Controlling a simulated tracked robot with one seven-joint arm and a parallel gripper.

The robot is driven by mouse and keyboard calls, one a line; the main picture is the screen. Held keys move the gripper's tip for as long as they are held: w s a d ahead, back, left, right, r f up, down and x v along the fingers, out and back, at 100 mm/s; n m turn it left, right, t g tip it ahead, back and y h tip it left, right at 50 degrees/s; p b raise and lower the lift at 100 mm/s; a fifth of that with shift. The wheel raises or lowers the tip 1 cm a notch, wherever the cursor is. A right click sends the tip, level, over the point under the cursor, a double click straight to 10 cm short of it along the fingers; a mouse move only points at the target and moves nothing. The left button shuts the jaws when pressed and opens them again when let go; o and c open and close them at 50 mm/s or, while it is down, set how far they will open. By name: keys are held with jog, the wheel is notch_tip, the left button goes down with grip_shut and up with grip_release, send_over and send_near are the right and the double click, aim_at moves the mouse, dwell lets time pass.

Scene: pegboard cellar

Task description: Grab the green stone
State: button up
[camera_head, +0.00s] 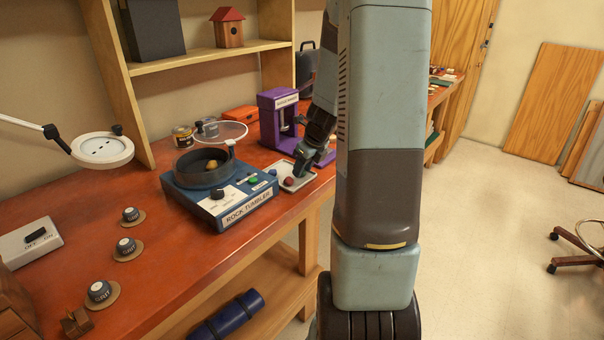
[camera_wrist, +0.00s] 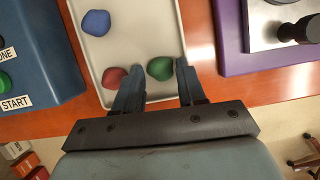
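The green stone (camera_wrist: 160,68) lies on a white tray (camera_wrist: 140,25), near its right side in the wrist view. A red stone (camera_wrist: 115,77) lies just left of it, and a blue stone (camera_wrist: 96,23) lies farther up the tray. My gripper (camera_wrist: 158,75) is open, with the green stone between its fingertips and the red stone just outside the left finger. I see no clear grip on the stone; the height of the fingers over the tray is hard to judge. In the head view, my gripper (camera_head: 304,166) is over the tray, and I cannot make out the green stone there.
A blue rock tumbler (camera_head: 238,200) stands left of the tray, its bowl holding a yellowish stone (camera_head: 209,164). A purple machine (camera_head: 271,120) stands close on the other side. Several knobs and a magnifier lamp (camera_head: 102,150) occupy the bench's left part.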

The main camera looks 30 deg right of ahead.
jog(key=shift+f, duration=0.3)
jog(key=c, duration=0.7)
jog(key=shift+w+r, duration=0.1)
jog(key=shift+r, duration=0.05)
